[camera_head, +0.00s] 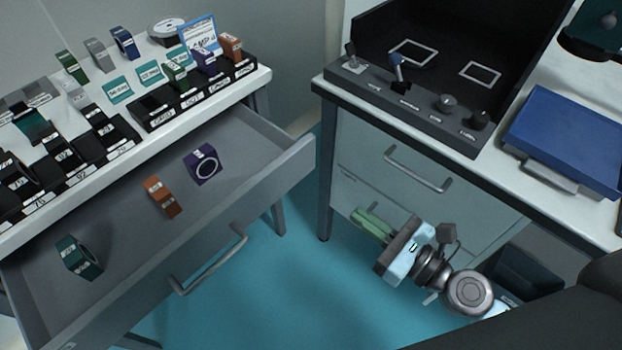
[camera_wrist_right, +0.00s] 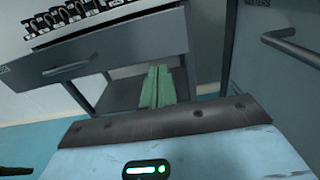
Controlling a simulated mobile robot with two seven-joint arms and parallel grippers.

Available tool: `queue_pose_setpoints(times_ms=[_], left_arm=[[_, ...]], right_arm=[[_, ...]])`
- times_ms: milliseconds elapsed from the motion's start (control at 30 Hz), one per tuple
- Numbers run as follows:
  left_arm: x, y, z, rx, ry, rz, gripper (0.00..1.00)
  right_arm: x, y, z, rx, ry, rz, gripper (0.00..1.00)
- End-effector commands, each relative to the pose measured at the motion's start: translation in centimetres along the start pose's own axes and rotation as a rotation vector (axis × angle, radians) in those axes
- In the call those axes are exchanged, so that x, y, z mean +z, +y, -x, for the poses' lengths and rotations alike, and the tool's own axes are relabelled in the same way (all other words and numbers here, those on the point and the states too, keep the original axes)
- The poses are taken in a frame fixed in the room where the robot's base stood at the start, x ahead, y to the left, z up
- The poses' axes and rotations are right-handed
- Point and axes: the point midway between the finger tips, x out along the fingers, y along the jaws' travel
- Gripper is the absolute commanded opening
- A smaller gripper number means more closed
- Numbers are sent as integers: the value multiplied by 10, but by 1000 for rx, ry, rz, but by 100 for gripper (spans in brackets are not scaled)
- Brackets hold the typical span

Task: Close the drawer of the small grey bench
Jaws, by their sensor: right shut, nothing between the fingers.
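The small grey bench (camera_head: 262,82) stands at the left in the head view. Its drawer (camera_head: 225,135) is pulled far out, with a bar handle (camera_head: 208,262) on its front. Inside lie a purple block (camera_head: 203,164), an orange block (camera_head: 163,197) and a dark green block (camera_head: 78,257). My right gripper (camera_head: 362,219) is shut and empty, its green fingers together. It is right of the drawer front, apart from it, in front of the other bench. In the right wrist view the fingers (camera_wrist_right: 157,85) point toward the drawer front (camera_wrist_right: 120,50), whose handle (camera_wrist_right: 66,70) shows. My left gripper is not in view.
A second bench (camera_head: 330,90) with closed drawers and a handle (camera_head: 418,168) stands close behind my right gripper. It carries a black control panel (camera_head: 440,110) and a blue case (camera_head: 570,140). Clear teal floor (camera_head: 300,290) lies between the benches.

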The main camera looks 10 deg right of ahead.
Motion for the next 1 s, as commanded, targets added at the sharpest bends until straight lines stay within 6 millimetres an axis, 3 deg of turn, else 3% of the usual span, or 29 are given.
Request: queue_pose_setpoints(times_ms=[167, 433, 700, 1000], left_arm=[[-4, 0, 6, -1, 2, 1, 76], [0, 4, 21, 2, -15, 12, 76], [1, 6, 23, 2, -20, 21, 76], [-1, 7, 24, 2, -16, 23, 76]], right_arm=[[3, -1, -16, -1, -3, 4, 0], [3, -1, -64, -1, -4, 4, 0], [1, 0, -112, 0, -1, 3, 0], [0, 0, -137, 0, 1, 3, 0]])
